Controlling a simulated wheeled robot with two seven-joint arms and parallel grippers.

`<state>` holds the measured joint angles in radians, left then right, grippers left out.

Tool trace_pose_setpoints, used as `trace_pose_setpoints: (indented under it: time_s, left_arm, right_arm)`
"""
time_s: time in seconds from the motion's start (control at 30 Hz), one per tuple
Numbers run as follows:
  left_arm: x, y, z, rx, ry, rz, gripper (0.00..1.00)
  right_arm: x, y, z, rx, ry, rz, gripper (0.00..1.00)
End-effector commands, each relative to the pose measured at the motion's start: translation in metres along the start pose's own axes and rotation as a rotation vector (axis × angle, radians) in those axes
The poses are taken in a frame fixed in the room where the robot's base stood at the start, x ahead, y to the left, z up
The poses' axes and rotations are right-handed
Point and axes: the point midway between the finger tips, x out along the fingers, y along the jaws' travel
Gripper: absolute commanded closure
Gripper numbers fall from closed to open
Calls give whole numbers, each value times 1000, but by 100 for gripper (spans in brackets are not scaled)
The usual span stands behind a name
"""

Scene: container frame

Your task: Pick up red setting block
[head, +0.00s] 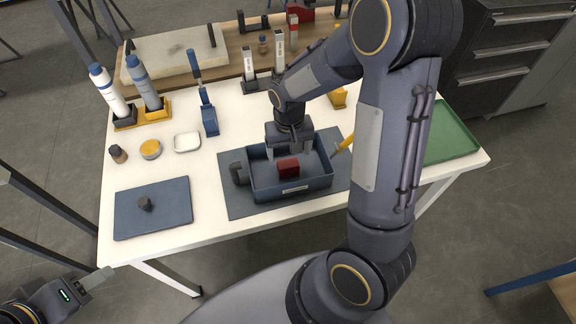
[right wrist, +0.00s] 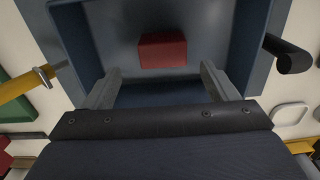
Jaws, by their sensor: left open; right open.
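The red setting block (head: 288,167) lies inside a blue tray (head: 292,190) on the table. In the right wrist view the block (right wrist: 163,51) rests on the tray floor (right wrist: 110,30), ahead of my fingers. My right gripper (head: 289,155) is open above the tray, close to the block. In the right wrist view its two fingers (right wrist: 159,88) are spread with nothing between them; the block is beyond the tips and apart from them. My left gripper (head: 98,280) is off the table at the lower left, open and empty.
The tray stands on a dark mat (head: 231,202) and has a dark handle (head: 238,173) at its left. A white dish (head: 187,142), a yellow-topped jar (head: 150,149) and a green tray (head: 450,137) stand around.

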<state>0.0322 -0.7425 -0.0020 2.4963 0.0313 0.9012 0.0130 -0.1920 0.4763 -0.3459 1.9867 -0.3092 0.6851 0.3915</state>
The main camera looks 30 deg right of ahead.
Motion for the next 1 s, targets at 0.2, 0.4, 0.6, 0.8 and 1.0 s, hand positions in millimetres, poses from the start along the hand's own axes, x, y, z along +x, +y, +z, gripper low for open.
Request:
trace_pose_setpoints:
  time_s: [0.2,0.4,0.6,0.8,1.0]
  left_arm:
    - [-6,3,-3,0,0,0,54]
    - [-8,4,-4,0,0,0,54]
    - [-8,4,-4,0,0,0,54]
    - [-8,4,-4,0,0,0,54]
    - [-8,4,-4,0,0,0,54]
  right_arm:
    - [27,-3,6,-1,-6,1,20]
    - [54,-4,6,1,-4,0,20]
    - [58,-5,6,1,0,-2,20]
    - [58,-5,6,0,0,-2,34]
    - [58,-5,6,0,0,-2,61]
